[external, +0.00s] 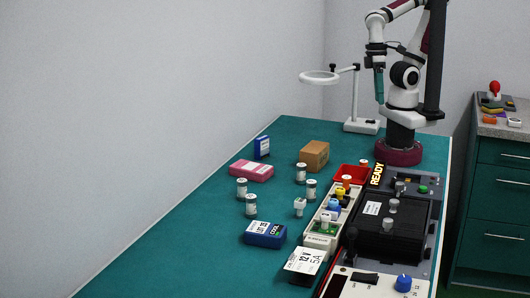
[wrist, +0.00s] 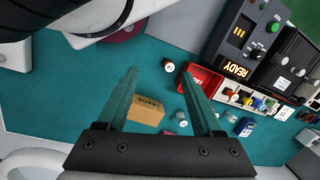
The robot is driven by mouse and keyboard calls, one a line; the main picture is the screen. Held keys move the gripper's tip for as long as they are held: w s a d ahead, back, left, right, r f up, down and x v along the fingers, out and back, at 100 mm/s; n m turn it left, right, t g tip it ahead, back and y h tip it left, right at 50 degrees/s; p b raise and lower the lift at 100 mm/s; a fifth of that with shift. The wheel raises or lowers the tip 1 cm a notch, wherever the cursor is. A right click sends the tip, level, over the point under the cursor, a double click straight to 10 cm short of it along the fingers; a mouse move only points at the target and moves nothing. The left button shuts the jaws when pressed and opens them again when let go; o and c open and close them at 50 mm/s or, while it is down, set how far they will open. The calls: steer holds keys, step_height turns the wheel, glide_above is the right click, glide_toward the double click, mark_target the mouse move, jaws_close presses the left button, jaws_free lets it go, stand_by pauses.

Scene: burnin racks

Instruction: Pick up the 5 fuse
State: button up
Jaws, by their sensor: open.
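Several pale cylinders with white caps, possibly fuses, stand on the teal table: one at the back (external: 301,173), one nearer the rack (external: 311,190), and two at the left (external: 242,188) (external: 251,206). Coloured pieces sit in a white rack (external: 318,241). I cannot read which piece is marked 5. My gripper (external: 380,97) is high above the far end of the table, pointing down, apart from everything. In the wrist view my gripper (wrist: 160,74) is open and empty. A small capped cylinder (wrist: 168,66) shows between its fingertips, well below them.
A brown box (external: 315,156), a pink box (external: 251,170) and blue boxes (external: 262,147) (external: 265,234) stand on the table. A red tray (wrist: 207,83) lies by the black READY device (external: 390,236). A white ring stand (external: 355,100) rises behind. The table's left front is clear.

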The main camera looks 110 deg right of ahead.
steer(key=m+h, duration=0.2)
steer(key=m, duration=0.1)
glide_above(312, 182)
step_height(312, 182, down, 6)
step_height(312, 182, down, 15)
steer(key=shift+d+f, duration=0.1)
steer(key=shift+d, duration=0.05)
jaws_close()
